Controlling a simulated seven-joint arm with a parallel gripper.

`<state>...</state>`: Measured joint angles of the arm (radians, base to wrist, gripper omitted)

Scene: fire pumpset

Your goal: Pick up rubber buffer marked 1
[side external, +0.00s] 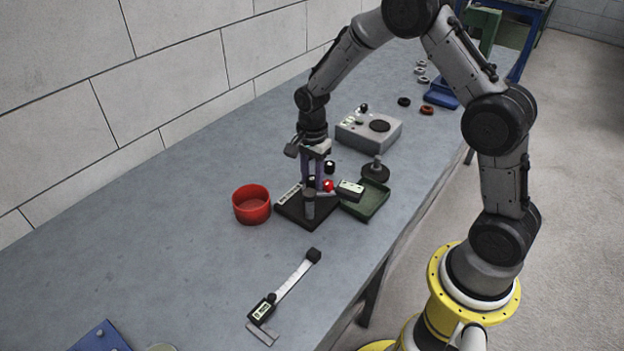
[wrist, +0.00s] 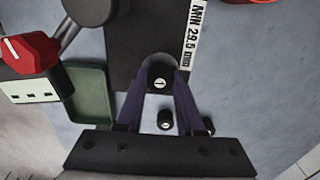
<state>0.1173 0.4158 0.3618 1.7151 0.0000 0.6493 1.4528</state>
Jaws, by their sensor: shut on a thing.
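My gripper (side external: 309,198) is over the black plate (side external: 290,211) with its fingers pointing down. In the wrist view its purple fingers (wrist: 159,65) are shut on a small black rubber buffer (wrist: 160,79) with a white mark that reads 1. The buffer is between the fingertips, over the black plate (wrist: 133,40). The fingers partly hide it in the side view. I cannot tell whether it touches the plate. Another black buffer (wrist: 165,120) with a white mark shows between the fingers nearer the palm, beyond the plate's edge; its number is unclear.
A strip reading MIN 29.5 mm (wrist: 194,30) lies along the plate. A red bowl (side external: 251,206) stands left. A green tray (side external: 373,205) and a red-knobbed device (side external: 328,185) are close on the right. A caliper (side external: 285,290) lies in front. A grey box (side external: 362,131) stands behind.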

